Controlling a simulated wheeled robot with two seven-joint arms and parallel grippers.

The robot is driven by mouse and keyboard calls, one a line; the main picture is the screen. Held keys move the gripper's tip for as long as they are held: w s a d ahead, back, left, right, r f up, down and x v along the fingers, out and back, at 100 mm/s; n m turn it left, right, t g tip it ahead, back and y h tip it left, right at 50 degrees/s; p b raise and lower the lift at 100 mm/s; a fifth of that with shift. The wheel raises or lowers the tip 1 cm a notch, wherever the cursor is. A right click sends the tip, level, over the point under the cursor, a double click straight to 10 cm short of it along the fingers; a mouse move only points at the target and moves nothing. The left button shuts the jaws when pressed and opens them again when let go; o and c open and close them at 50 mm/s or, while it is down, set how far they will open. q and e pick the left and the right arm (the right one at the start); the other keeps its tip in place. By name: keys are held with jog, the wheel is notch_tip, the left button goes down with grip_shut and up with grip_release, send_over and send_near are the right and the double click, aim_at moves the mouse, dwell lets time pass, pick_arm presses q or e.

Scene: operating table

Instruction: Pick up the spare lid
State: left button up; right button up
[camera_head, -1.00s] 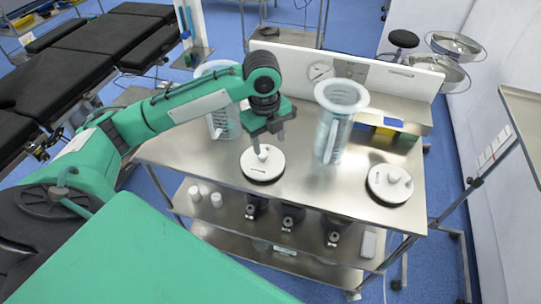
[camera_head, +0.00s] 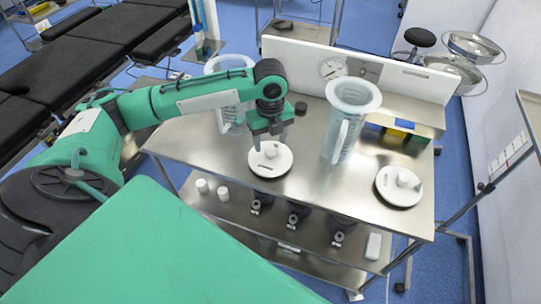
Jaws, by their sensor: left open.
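Two round white lids with knobs lie on the steel table (camera_head: 310,176). One lid (camera_head: 284,165) lies at the table's front, left of middle. The other lid (camera_head: 398,187) lies near the right end. I cannot tell from looks which is the spare. My left gripper (camera_head: 270,145) points down over the left lid. Its jaws are open, with a finger on each side of the knob, which they partly hide. I cannot see whether they touch it. My right gripper is not in view.
A clear jug (camera_head: 345,125) stands between the lids, a little behind them. Another jug (camera_head: 230,119) stands behind my left arm. Coloured boxes (camera_head: 398,128) sit at the back right. A lower shelf (camera_head: 240,222) holds small white and dark items.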

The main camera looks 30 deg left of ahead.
aim_at(270, 150)
pick_arm(q)
notch_tip(270, 150, down, 4)
jog(key=shift+r+p, duration=0.1)
jog(key=shift+p, duration=0.2)
jog(key=shift+f, duration=0.45)
jog(key=c, duration=1.1)
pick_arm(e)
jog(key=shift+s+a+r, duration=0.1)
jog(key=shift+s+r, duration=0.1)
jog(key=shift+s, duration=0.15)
pick_arm(q)
jog(key=shift+r, duration=0.15)
